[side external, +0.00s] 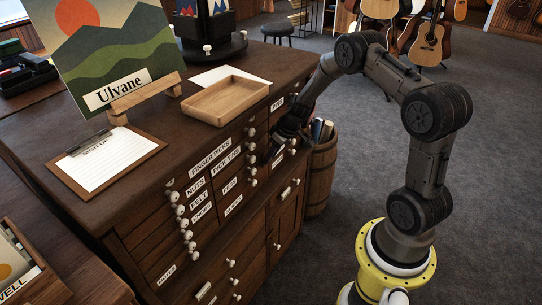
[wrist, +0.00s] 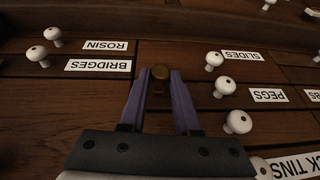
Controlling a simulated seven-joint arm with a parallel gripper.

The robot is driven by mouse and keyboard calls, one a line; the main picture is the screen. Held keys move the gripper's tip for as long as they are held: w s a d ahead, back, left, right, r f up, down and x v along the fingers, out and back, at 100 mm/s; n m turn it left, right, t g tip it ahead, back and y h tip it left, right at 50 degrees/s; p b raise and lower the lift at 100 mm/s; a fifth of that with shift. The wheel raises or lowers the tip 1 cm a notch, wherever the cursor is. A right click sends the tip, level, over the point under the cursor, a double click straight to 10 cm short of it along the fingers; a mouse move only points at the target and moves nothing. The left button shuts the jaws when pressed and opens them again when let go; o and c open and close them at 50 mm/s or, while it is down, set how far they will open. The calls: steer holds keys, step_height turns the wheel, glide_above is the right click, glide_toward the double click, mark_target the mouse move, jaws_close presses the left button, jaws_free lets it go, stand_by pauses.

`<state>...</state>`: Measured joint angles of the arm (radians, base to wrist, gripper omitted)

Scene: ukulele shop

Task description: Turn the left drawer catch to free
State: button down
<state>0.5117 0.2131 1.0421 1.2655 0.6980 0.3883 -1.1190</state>
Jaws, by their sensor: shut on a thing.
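A small round brass drawer catch (wrist: 160,72) sits on the dark wooden front of the drawer cabinet (side external: 150,222). In the wrist view it lies between the BRIDGES and PEGS labels, with the labels appearing upside down. My gripper (wrist: 159,82) has its two purplish fingers on either side of the catch and is shut on it. In the side view my gripper (side external: 276,150) reaches the cabinet front near its right end, and the catch is hidden there. I cannot tell which way the catch is turned.
White knobs (wrist: 224,85) stick out close to the right of my fingers, and more knobs (wrist: 37,53) lie to the left. A barrel (side external: 322,178) stands beside the cabinet's right end. A wooden tray (side external: 262,88) and clipboard (side external: 140,144) lie on top.

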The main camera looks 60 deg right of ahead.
steer(key=shift+d+f+m+t+y, duration=0.35)
steer(key=shift+m+y, duration=0.4)
steer(key=shift+y, duration=1.9)
steer(key=shift+d+f+m+t+y, duration=0.4)
steer(key=shift+m+y, duration=0.3)
steer(key=shift+y, duration=1.9)
steer(key=shift+d+f+m+t+y, duration=0.35)
steer(key=shift+m+y, duration=0.4)
steer(key=shift+y, duration=1.9)
steer(key=c, duration=0.7)
jaws_free()
steer(key=v, duration=0.7)
steer(key=shift+s+d, duration=0.1)
steer(key=shift+d, duration=0.05)
